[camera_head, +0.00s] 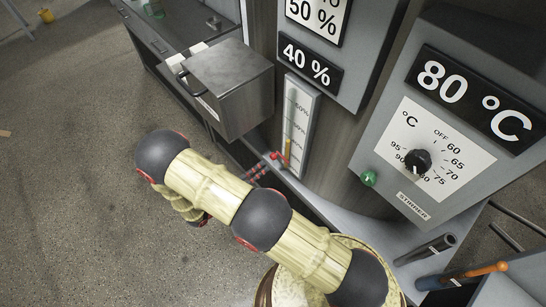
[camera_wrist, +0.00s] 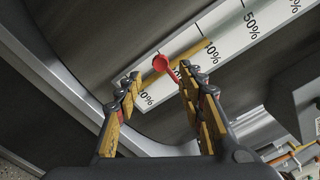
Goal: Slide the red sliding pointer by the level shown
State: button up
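The red sliding pointer (camera_wrist: 162,64) stands out from a white percent scale (camera_wrist: 225,40) in the wrist view. It sits between a partly hidden lower mark and the mark above it, well below 50%. My gripper (camera_wrist: 158,80) is open, with one finger on each side of the pointer. Contact with either finger cannot be told. In the head view the pointer (camera_head: 275,155) is small and red at the lower left of the scale (camera_head: 302,105). My arm hides part of the area below it. A black sign reading 40 % (camera_head: 308,65) hangs above the scale.
A grey box with a handle (camera_head: 230,85) juts out left of the scale. To the right is a temperature panel with a black dial (camera_head: 417,161), a green button (camera_head: 369,178) and an 80 °C sign (camera_head: 475,98). Tools lie at the lower right. Open floor is at left.

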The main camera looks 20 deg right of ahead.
aim_at(272, 158)
jog(key=shift+b+x, duration=0.8)
jog(key=shift+x, duration=3.1)
jog(key=shift+c, duration=1.4)
grip_shut()
jog(key=shift+r, duration=0.1)
